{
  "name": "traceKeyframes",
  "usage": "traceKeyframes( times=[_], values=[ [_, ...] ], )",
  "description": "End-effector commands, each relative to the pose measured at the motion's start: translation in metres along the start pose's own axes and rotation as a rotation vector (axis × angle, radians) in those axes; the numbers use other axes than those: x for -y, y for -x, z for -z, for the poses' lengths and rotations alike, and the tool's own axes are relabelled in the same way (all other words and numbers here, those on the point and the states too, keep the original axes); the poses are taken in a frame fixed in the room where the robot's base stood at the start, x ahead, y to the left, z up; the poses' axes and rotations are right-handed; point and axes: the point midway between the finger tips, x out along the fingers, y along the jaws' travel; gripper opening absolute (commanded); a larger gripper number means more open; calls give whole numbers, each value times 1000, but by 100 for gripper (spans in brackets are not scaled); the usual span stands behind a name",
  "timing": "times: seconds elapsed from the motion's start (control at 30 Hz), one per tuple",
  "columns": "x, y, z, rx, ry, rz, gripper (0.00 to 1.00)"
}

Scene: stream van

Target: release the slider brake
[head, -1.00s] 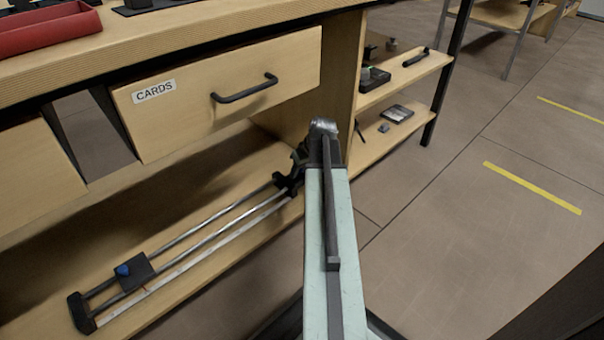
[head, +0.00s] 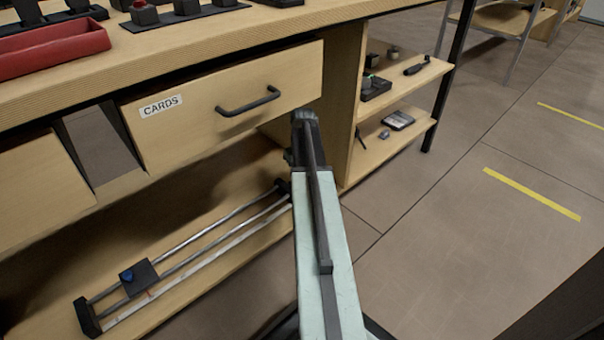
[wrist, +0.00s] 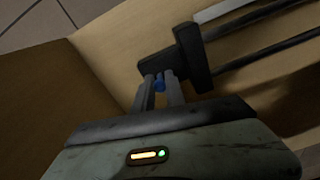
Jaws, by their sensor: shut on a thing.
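The slider lies on the low shelf as a pair of long rails with a dark end block at each end. In the head view its left end block (head: 87,317) and its carriage (head: 139,277) with a blue knob on top (head: 128,276) show.
The drawer marked CARDS (head: 225,105) hangs over the shelf, close to my arm. A red tray (head: 52,48) stands on the bench top. Side shelves (head: 405,85) with small items are at the right. The floor (head: 450,250) to the right is clear.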

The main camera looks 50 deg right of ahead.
Motion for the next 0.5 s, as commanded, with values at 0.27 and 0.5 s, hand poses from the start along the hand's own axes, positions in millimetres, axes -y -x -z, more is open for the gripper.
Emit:
traceKeyframes(
  times=[0.27,0.5],
  values=[
    [0,-3,13,208,-1,-43,0],
    [1,-5,16,330,-2,-67,0]
  ],
)
